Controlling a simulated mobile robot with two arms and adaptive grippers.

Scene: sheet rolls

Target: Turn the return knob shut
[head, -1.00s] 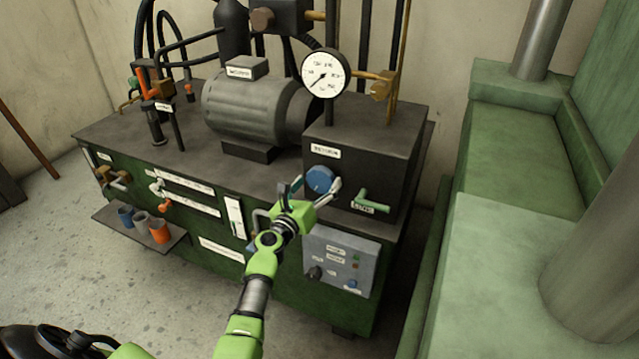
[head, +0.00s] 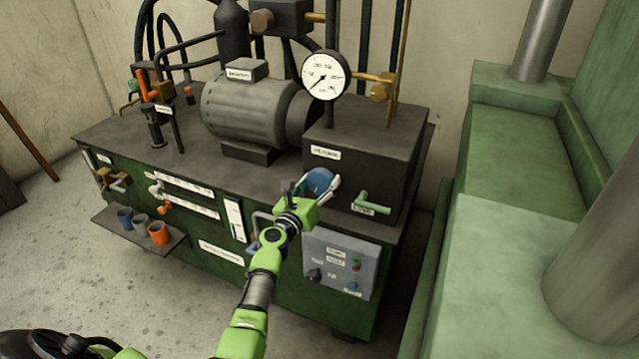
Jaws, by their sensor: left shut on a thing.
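The return knob is a round blue knob (head: 319,180) on the front of the dark block (head: 362,150), below a small white label whose text is too blurred to read. My left gripper (head: 313,188) is at the knob, its fingers on either side of it, shut on it. The gripper's fingers and green wrist cover the knob's lower part and left edge. My right gripper does not show.
A green lever (head: 372,202) sits just right of the knob. A grey panel (head: 340,264) with small buttons is below. A pressure gauge (head: 326,75) stands above. A shelf with cups (head: 158,233) is at the left, and a green machine (head: 520,170) at the right.

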